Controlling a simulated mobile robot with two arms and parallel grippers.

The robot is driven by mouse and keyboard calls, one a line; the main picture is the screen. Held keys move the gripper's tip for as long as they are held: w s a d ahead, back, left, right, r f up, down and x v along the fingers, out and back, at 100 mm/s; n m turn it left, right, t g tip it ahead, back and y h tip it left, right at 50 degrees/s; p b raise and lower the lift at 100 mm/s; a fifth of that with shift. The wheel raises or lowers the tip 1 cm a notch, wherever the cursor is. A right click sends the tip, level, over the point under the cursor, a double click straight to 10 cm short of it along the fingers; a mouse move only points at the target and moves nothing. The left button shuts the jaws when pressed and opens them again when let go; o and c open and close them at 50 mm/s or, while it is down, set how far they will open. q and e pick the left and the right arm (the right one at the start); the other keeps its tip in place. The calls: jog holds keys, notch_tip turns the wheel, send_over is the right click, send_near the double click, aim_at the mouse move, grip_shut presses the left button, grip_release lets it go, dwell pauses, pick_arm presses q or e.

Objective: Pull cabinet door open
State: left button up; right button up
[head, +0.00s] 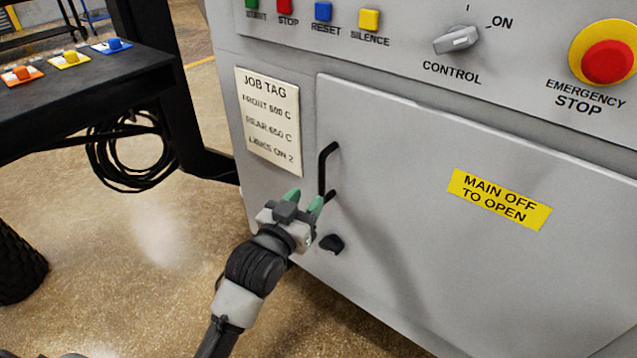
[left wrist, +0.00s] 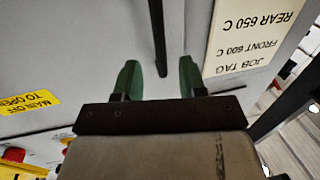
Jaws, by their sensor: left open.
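The grey cabinet door (head: 400,200) is shut flush in the front of the furnace cabinet. Its black vertical bar handle (head: 322,168) is near the door's left edge. My left gripper (head: 304,199), with green fingertips, is at the handle's lower end in the head view. In the left wrist view the left gripper (left wrist: 158,72) is open, and the handle (left wrist: 157,35) runs down between its two fingers, with a gap on each side. Whether the handle is deep between the fingers is hard to tell. My right gripper is in neither view.
A black knob-like part (head: 332,243) sits below the handle. A job tag (head: 269,120) is left of the door. Above are a control switch (head: 457,40) and an emergency stop (head: 608,61). A black table (head: 90,85) stands at left; cables hang beneath it.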

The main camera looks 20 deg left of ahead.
aim_at(320, 184)
pick_arm(q)
jog(key=w, duration=0.5)
jog(key=w+d, duration=0.1)
jog(key=w, duration=0.1)
jog(key=shift+w+d+f+b, duration=0.1)
jog(key=shift+w+b, duration=0.1)
jog(key=shift+b, duration=0.15)
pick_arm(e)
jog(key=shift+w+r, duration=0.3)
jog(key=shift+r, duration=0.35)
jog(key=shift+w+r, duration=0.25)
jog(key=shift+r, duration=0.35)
pick_arm(q)
grip_shut()
